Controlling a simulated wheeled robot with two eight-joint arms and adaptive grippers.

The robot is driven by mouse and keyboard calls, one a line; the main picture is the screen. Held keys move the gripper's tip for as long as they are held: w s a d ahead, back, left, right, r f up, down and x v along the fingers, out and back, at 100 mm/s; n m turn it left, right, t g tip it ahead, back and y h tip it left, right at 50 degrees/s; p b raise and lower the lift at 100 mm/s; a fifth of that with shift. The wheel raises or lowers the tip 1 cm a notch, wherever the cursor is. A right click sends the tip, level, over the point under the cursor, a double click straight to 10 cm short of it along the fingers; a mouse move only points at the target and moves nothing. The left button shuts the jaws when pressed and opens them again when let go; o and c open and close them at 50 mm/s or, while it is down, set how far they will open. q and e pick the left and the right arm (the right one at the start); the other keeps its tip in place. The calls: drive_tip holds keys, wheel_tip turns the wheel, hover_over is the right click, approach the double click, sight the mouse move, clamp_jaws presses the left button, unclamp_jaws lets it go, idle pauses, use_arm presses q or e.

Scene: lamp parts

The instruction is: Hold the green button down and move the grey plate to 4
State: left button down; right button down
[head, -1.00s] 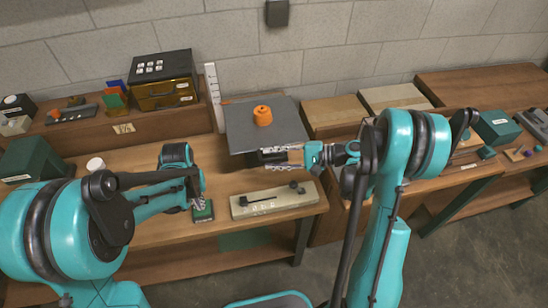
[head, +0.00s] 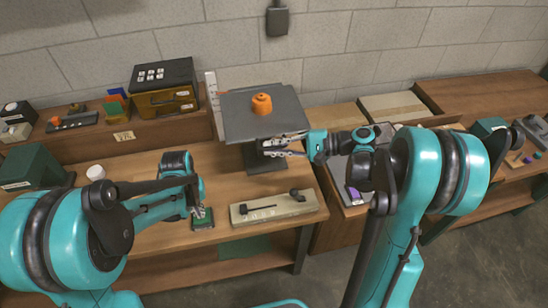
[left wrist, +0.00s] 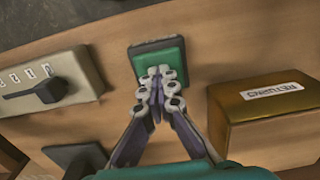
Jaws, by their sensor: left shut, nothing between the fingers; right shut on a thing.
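The green button (left wrist: 158,62) is on a dark base on the bench. In the left wrist view, the closed fingertips of my left gripper (left wrist: 160,76) are over its face. In the head view, my left gripper (head: 200,214) points down onto the button (head: 203,224). The grey plate (head: 240,117) is raised above the bench on a dark support (head: 266,182), with an orange knob (head: 262,104) on top. My right gripper (head: 272,146) is shut at the plate's front edge. The exact grip is partly hidden. Numbers on the white scale (head: 213,100) are too small to read.
A pale slider panel (head: 300,209) with a black handle lies in front of the plate. A brass box (left wrist: 265,115) is right of the button in the wrist view. A drawer box (head: 165,85) and a white cap (head: 95,172) are on the left.

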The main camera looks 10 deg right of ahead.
use_arm(q)
drive_tip(key=shift+f, duration=0.1)
use_arm(e)
drive_tip(key=shift+r, duration=0.2)
drive_tip(key=c, duration=1.6)
unclamp_jaws()
drive_tip(key=shift+d, duration=0.1)
drive_tip(key=v, duration=1.2)
